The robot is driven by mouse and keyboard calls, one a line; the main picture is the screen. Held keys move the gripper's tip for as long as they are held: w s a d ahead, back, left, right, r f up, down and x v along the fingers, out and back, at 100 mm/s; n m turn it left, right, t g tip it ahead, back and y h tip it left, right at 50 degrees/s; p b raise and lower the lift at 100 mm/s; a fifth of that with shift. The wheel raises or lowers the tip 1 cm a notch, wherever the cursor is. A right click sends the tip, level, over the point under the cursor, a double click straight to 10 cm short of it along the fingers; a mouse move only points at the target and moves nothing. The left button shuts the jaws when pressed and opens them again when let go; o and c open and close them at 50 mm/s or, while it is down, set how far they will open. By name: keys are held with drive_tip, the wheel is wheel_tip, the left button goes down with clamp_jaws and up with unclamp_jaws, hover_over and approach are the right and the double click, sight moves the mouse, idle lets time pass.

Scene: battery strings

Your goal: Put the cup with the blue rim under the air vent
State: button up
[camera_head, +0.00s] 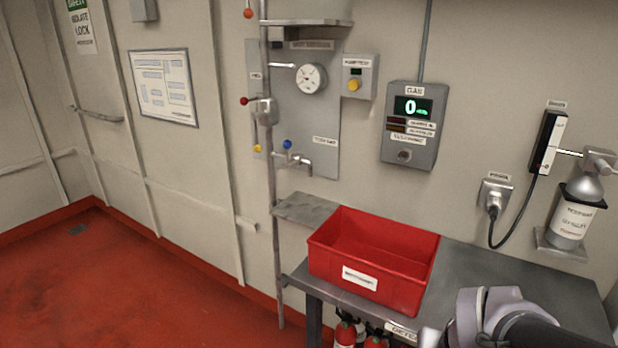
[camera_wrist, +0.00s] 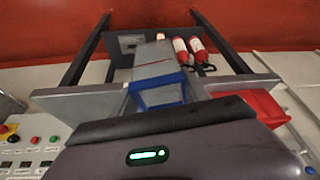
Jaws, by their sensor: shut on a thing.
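In the wrist view, a grey piece with a blue edge (camera_wrist: 157,90) shows right in front of my gripper (camera_wrist: 157,105). My gripper is shut on this blue-edged piece, though its dark body hides the near end and the fingertips. The blue edge fits the rim of the cup, but its full shape is not clear. In the head view, only part of my arm shows at the bottom right, and no cup can be made out. I cannot pick out an air vent in either view.
A red bin (camera_head: 345,288) stands on the grey metal table (camera_head: 500,270); the bin also shows in the wrist view (camera_wrist: 268,105). Red extinguishers (camera_wrist: 190,50) stand below the table. A gas panel (camera_head: 413,125) and a gauge board (camera_head: 310,130) hang on the wall. Floor at left is clear.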

drive_tip(key=w+a+f+n+y, duration=0.1)
drive_tip(key=w+a+f+n, duration=0.1)
drive_tip(key=w+a+f, duration=0.3)
drive_tip(key=w+a+f+n, duration=0.2)
drive_tip(key=w+a, duration=0.1)
drive_tip(key=w, duration=0.4)
drive_tip(key=s+f, duration=0.4)
drive_tip(key=f, duration=0.1)
